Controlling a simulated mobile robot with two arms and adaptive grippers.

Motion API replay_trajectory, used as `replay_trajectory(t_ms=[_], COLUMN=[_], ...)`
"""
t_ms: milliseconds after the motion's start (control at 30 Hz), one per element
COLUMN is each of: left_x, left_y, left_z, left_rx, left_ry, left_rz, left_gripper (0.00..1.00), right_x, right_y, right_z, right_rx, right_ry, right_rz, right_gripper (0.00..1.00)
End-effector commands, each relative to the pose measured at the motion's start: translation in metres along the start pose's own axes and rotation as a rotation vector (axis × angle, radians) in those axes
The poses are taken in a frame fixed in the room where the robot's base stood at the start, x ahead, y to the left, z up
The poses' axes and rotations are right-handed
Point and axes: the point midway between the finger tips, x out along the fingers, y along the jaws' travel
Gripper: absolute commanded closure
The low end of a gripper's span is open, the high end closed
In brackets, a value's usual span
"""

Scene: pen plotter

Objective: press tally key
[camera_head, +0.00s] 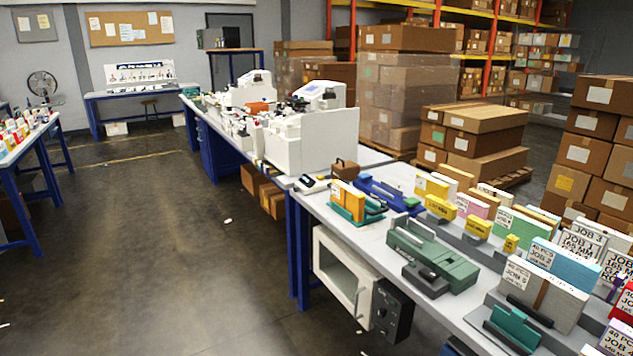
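Neither of my grippers shows in the head view. I cannot make out a tally key for certain. A small device with a dark face (311,183) lies on the near end of the long bench, and it is too small to tell whether it carries a key. A white machine (310,140) with a tall side panel stands on the same bench. Behind it is another white machine with a screen (322,93). A green metal device with a long slot (432,257) sits on the near table, with a dark grey block at its front.
Cartons (475,140) stand behind. Open floor (150,250) lies left.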

Motion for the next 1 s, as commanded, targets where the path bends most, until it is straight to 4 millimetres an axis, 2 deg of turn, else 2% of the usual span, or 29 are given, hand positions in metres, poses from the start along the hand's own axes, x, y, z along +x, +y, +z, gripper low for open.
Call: replay_trajectory(t_ms=[400,533,567,1000], left_x=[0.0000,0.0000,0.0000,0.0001], left_y=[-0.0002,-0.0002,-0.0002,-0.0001], left_z=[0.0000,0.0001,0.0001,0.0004], left_rx=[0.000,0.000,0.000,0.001], left_ry=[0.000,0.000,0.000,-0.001], left_rz=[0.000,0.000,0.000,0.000], left_gripper=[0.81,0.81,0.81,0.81], right_x=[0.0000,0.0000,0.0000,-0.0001], right_y=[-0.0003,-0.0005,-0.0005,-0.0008], right_z=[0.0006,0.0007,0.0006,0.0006], right_rx=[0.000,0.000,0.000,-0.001], right_ry=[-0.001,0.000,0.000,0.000], right_rz=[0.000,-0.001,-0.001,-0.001], right_gripper=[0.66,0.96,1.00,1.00])
